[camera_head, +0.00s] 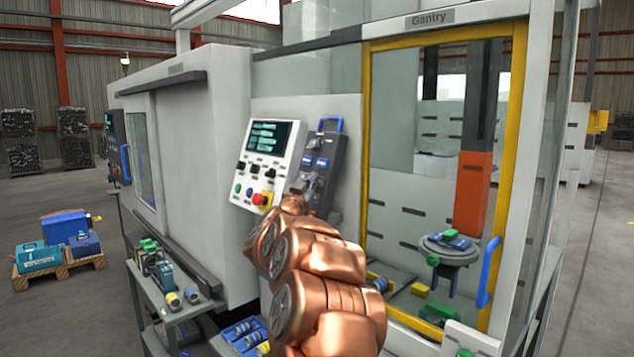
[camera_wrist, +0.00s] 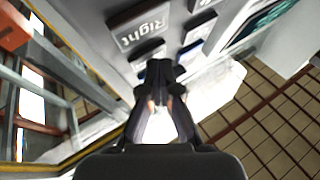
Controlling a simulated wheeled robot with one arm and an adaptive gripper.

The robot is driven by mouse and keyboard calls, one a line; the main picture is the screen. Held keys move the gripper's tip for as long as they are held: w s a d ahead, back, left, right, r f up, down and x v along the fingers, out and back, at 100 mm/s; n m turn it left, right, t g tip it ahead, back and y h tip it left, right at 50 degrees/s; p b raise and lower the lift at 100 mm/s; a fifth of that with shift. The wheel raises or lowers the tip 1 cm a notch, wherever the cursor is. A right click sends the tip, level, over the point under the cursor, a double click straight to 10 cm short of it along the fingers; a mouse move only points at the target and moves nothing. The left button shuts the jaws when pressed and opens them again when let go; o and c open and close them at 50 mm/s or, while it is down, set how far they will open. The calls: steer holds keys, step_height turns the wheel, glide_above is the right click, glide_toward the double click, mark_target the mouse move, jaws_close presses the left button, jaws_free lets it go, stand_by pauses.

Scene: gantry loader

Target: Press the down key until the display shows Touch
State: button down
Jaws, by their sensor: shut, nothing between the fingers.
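A grey key unit with blue-labelled keys (camera_head: 316,162) hangs on the machine front, right of a white control panel (camera_head: 250,165). The panel's dark display (camera_head: 268,135) shows several greenish text lines, too small to read. I cannot tell which is the down key. My gripper (camera_wrist: 160,72) is shut and empty, its tips in front of the lower plates. Whether they touch is unclear. In the head view, my arm hides the unit's lower part.
A red emergency-stop knob (camera_head: 260,199) is close at the left of my gripper. A yellow door frame (camera_head: 366,150) with a glass window stands to the right. A parts cart (camera_head: 185,312) is at the lower left, and a pallet (camera_head: 60,272) with blue boxes stands on open floor.

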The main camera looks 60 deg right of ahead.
stand_by(0.5)
steer(key=shift+w+a+r+p, duration=0.1)
steer(key=shift+a+r+p, duration=0.1)
steer(key=shift+a, duration=0.15)
steer(key=shift+w+a+r+p, duration=0.1)
steer(key=shift+a+p, duration=0.1)
steer(key=shift+a, duration=0.15)
steer(key=a, duration=0.1)
steer(key=a+r+p, duration=0.1)
steer(key=a, duration=0.1)
steer(key=w+a+p, duration=0.1)
steer(key=shift+w+a+r, duration=0.1)
steer(key=shift+a+r, duration=0.15)
stand_by(1.0)
